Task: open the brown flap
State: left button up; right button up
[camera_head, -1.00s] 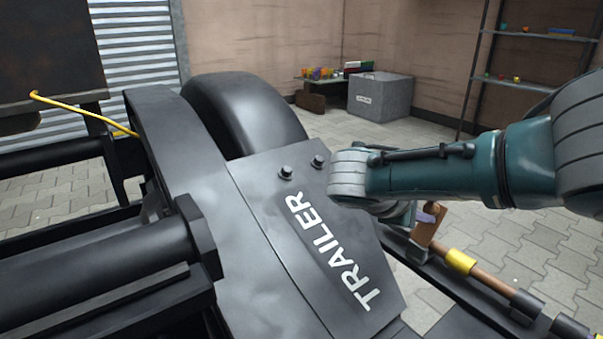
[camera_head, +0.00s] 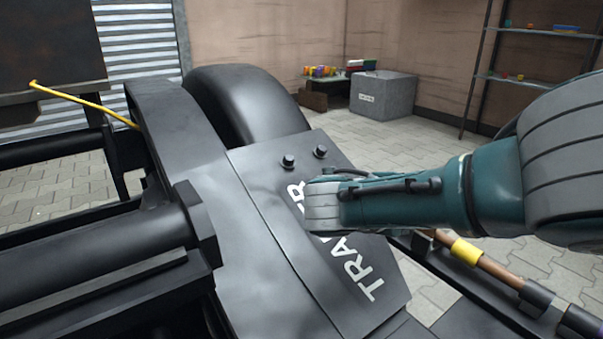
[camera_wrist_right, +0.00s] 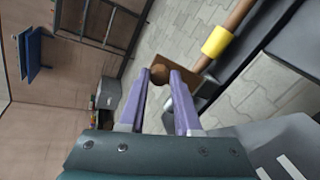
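The brown flap (camera_wrist_right: 200,76) shows in the right wrist view as a tilted brown plate beside a brown rod. A round brown knob (camera_wrist_right: 160,74) sits at its near edge. My right gripper (camera_wrist_right: 159,76) has its two purple fingers on either side of this knob, and the knob fills the gap between the tips. The right finger covers part of the flap. In the head view my right arm (camera_head: 400,203) reaches in from the right and hides its gripper and the flap. My left gripper is not in view.
A black panel lettered TRAILER (camera_head: 365,300) lies under my arm, with two bolts near its top. A black wheel (camera_head: 245,105) stands behind it. A brown rod with a yellow collar (camera_head: 466,251) runs at right. A grey box (camera_head: 383,97) stands far back on open paving.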

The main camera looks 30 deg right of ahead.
jog(key=o, duration=0.4)
jog(key=shift+o, duration=0.2)
jog(key=p+v, duration=0.3)
jog(key=v, duration=0.7)
